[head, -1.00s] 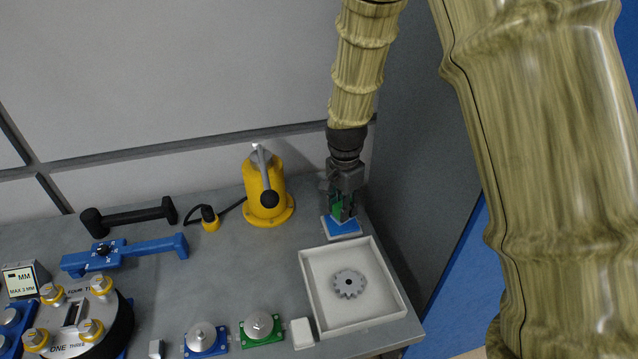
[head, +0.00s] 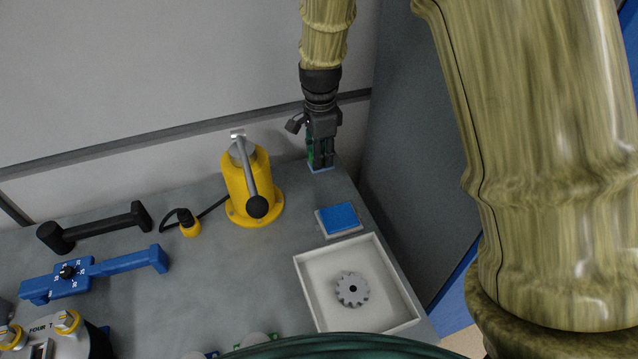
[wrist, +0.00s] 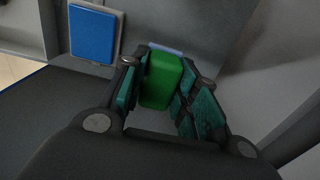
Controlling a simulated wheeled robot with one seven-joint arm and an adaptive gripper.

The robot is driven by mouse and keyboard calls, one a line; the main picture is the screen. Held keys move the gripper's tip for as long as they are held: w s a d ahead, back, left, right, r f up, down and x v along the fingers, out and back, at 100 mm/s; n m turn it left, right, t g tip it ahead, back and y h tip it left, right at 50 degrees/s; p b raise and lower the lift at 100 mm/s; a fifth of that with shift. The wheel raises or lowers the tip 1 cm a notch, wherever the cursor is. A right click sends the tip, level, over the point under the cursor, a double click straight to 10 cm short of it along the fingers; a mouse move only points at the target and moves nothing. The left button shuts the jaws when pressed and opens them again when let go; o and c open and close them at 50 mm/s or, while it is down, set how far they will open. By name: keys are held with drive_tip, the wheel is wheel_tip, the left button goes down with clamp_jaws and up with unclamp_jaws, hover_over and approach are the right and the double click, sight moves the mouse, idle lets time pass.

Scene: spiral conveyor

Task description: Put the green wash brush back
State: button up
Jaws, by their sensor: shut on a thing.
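The green wash brush (head: 310,150) is between the fingers of my gripper (head: 321,158), at the back right corner of the bench by the wall. In the wrist view the brush (wrist: 161,82) shows as a green block with my fingers (wrist: 160,95) shut on either side. A thin light blue strip (head: 320,169) shows just below the fingertips; I cannot tell whether it belongs to the brush or lies on the bench. The blue pad on its pale base (head: 339,217) is empty, in front of my gripper. It also shows in the wrist view (wrist: 93,35).
A white tray (head: 307,293) with a grey gear (head: 352,289) stands in front of the pad. A yellow lever device (head: 240,187) is left of my gripper. Further left are a black handle (head: 95,228) and a blue bar tool (head: 118,264). A grey panel rises on the right.

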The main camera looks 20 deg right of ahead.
drive_tip(key=shift+s+f+p, duration=0.15)
drive_tip(key=shift+f+p, duration=1.4)
drive_tip(key=shift+f, duration=2.7)
drive_tip(key=shift+f, duration=0.3)
drive_tip(key=o, duration=1)
drive_tip(key=shift+b, duration=0.5)
